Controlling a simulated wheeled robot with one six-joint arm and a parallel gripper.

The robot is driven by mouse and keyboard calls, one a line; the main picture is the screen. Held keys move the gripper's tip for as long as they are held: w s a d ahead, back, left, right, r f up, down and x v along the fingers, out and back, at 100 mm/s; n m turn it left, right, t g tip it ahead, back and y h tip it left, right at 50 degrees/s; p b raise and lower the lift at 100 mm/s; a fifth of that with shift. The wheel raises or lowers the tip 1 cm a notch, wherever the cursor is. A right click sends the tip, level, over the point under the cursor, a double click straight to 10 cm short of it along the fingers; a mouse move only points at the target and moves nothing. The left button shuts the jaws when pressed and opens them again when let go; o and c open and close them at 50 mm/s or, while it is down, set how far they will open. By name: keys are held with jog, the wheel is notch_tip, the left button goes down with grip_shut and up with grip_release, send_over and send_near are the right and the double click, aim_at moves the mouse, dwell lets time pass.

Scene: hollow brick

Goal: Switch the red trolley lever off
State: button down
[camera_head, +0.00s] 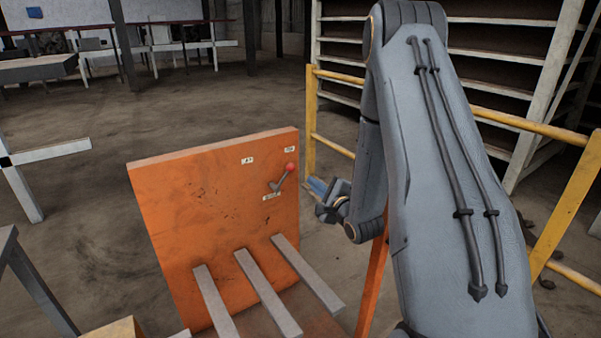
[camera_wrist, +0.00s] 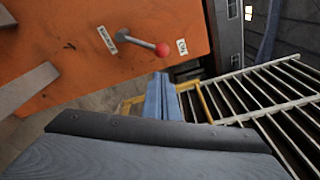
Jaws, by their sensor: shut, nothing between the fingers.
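The lever (camera_head: 281,177) has a grey stem and a round red knob. It is mounted on the upright orange panel of the trolley (camera_head: 200,220) and tilts up and right, toward a small white label at the panel's upper right corner. In the wrist view the red knob (camera_wrist: 162,49) points at a label (camera_wrist: 182,46) that seems to read ON. My gripper (camera_head: 316,186) is just right of the panel, close to the knob but apart from it. Its blue fingers (camera_wrist: 160,88) are shut and empty, below the knob in the wrist view.
Another white label (camera_head: 247,160) is left of the knob, its text too small to read surely. Several grey bars (camera_head: 265,290) stick out low from the panel. A yellow railing (camera_head: 330,146) and shelving (camera_head: 500,60) stand behind my arm. Open floor lies behind the trolley.

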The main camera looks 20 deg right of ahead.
jog(key=w+p, duration=0.1)
jog(key=w, duration=0.9)
jog(key=shift+a+f, duration=0.35)
jog(key=shift+d+r, duration=0.1)
jog(key=shift+r, duration=0.05)
